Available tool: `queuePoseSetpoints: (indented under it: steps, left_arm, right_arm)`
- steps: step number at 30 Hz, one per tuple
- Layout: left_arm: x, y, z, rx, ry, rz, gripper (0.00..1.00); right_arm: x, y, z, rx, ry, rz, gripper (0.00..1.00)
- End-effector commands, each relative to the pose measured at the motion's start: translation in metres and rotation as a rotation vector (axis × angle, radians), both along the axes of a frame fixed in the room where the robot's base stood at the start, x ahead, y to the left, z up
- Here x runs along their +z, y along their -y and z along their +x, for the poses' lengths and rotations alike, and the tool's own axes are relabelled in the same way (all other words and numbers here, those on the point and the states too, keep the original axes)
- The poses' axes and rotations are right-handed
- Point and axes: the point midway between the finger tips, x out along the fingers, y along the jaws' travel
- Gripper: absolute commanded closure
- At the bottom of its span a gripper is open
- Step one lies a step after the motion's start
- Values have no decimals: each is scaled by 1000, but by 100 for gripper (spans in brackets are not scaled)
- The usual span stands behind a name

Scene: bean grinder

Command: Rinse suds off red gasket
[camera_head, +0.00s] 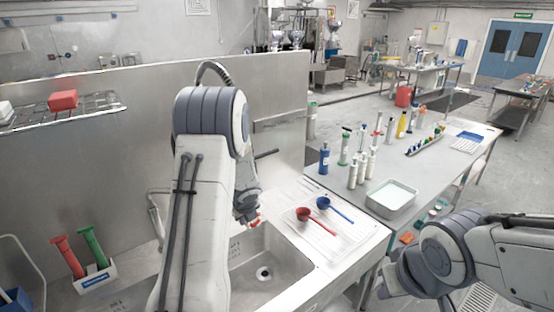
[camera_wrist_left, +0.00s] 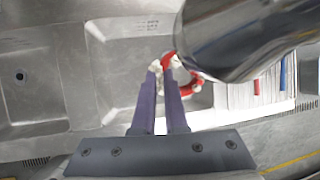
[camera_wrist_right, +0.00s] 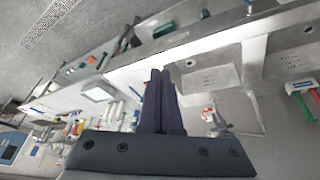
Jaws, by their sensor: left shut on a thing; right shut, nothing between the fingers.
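The red gasket (camera_wrist_left: 190,81), a ring with white suds on it, is between the fingertips of my left gripper (camera_wrist_left: 166,66), which is shut on it. In the head view the left gripper (camera_head: 251,218) hangs over the back right part of the sink (camera_head: 288,262), with a bit of the gasket (camera_head: 257,222) showing under it. A shiny metal cylinder (camera_wrist_left: 235,40) fills the upper right of the left wrist view and hides part of the gasket. No running water is visible. My right gripper (camera_wrist_right: 161,74) is shut and empty in the right wrist view, away from the sink.
A red scoop (camera_head: 304,214) and a blue scoop (camera_head: 323,203) lie on the ribbed drainboard right of the sink. A grey table (camera_head: 452,165) beyond holds bottles and a metal tray (camera_head: 391,196). A red block (camera_head: 63,100) sits on a wire shelf; a holder (camera_head: 95,276) stands left.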

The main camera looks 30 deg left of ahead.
Motion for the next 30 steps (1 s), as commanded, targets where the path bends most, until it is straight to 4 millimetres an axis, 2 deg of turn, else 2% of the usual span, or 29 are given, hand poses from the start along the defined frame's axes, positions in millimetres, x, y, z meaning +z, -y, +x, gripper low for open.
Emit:
queuePoseSetpoints:
  steps: [1,6,11,15,18,21,24,30]
  left_arm:
    - [0,0,0,0,0,0,100]
    - [0,0,0,0,0,0,100]
    - [0,0,0,0,0,0,100]
    - [0,0,0,0,0,0,100]
    - [0,0,0,0,0,0,100]
    - [0,0,0,0,0,0,100]
    - [0,0,0,0,0,0,100]
    - [0,0,0,0,0,0,100]
  right_arm:
    - [6,-13,25,1,60,24,100]
    - [35,-61,100,27,261,142,100]
    - [65,-116,161,98,429,290,100]
    - [89,-174,202,212,548,458,100]
    - [100,-213,218,320,593,586,100]
    - [105,-241,222,420,604,686,100]
    - [106,-259,220,494,595,753,100]
    - [104,-275,218,557,580,804,100]
